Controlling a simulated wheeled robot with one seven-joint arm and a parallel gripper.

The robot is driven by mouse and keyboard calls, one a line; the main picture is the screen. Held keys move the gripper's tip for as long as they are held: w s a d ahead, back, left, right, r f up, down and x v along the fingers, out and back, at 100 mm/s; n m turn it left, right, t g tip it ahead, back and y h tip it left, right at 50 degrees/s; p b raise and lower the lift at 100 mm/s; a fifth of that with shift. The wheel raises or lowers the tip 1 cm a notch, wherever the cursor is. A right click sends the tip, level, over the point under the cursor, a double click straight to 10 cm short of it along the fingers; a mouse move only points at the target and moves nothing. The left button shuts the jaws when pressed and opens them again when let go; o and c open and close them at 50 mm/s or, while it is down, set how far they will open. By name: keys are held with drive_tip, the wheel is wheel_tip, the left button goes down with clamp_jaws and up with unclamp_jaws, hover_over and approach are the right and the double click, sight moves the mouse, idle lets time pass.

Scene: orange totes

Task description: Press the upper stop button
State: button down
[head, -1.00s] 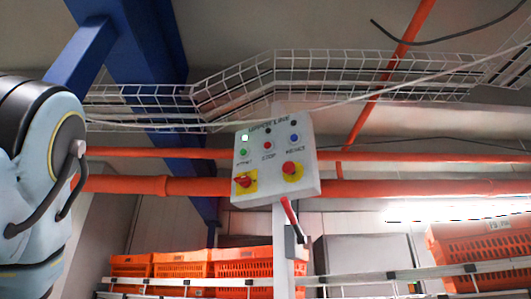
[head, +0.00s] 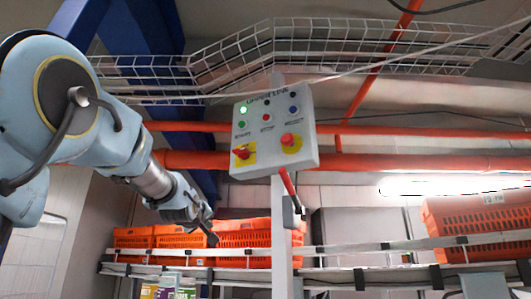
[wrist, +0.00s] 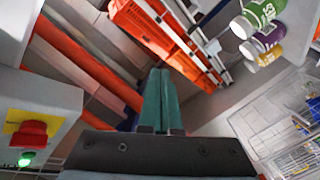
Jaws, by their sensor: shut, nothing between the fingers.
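A light grey control box (head: 304,163) stands on a post in the middle of the head view. A small red button (head: 266,117) sits in its middle column above a label, below a dark round spot. Lower right is a red mushroom button (head: 288,140) on yellow; lower left is a red knob (head: 242,153) on yellow. My gripper (head: 212,239) is left of and below the box, apart from it. In the wrist view its teal fingers (wrist: 159,75) are together and empty. One box corner (wrist: 50,92) shows at left there; the small red button is out of that view.
A red lever (head: 287,182) hangs on the post under the box. Orange pipes (head: 400,162) run behind it. Orange totes (head: 243,239) stand on a rack behind my gripper. Several bottles (wrist: 262,35) show in the wrist view. A wire cable tray (head: 330,50) runs overhead.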

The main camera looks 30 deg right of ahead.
drive_tip(key=s+d+r+n+t+h, duration=0.1)
drive_tip(key=s+d+r+h, duration=0.2)
drive_tip(key=r, duration=0.8)
drive_tip(key=s+d+r+t+h, duration=0.2)
drive_tip(key=s+r, duration=0.3)
drive_tip(key=r, duration=0.5)
drive_tip(key=n+t+h, duration=0.1)
drive_tip(key=t+h, duration=0.1)
drive_tip(key=h, duration=0.3)
approach(267, 117)
drive_tip(key=s+a+r, duration=0.3)
drive_tip(key=a+r, duration=0.3)
drive_tip(key=r, duration=0.1)
drive_tip(key=shift+w+a+f, duration=0.1)
drive_tip(key=shift+w+f, duration=0.05)
drive_tip(key=shift+w+d+p, duration=0.85)
drive_tip(key=shift+d+p, duration=0.2)
drive_tip(key=shift+d, duration=0.15)
drive_tip(key=shift+w+d+p, duration=0.85)
drive_tip(key=shift+d+p, duration=0.15)
drive_tip(key=shift+d, duration=0.2)
drive_tip(key=shift+w+d+p, duration=0.85)
drive_tip(key=shift+d+p, duration=0.2)
drive_tip(key=shift+d, duration=0.15)
drive_tip(key=shift+d, duration=0.1)
drive_tip(key=shift+w+d, duration=0.25)
drive_tip(key=shift+d, duration=0.05)
